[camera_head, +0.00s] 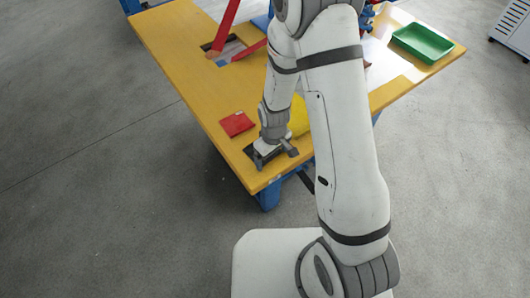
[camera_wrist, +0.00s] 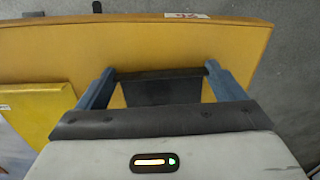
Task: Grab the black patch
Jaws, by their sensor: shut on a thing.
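The black patch (camera_wrist: 162,91) lies between the two fingers of my gripper (camera_wrist: 161,84) in the wrist view, close to the edge of the yellow-orange table. My gripper is shut on it, with a finger at each end of the patch. In the head view my gripper (camera_head: 274,159) is low at the near corner of the table, and dark edges of the black patch (camera_head: 250,152) show beside it. The gripper and wrist hide most of the patch there. I cannot tell whether the patch touches the tabletop.
A red patch (camera_head: 237,124) lies on the table (camera_head: 170,50), and a yellow patch (camera_head: 299,117) lies partly behind my arm. A green tray (camera_head: 423,43) stands at the far right. Red bars (camera_head: 226,26) rise at the back. The left tabletop is clear.

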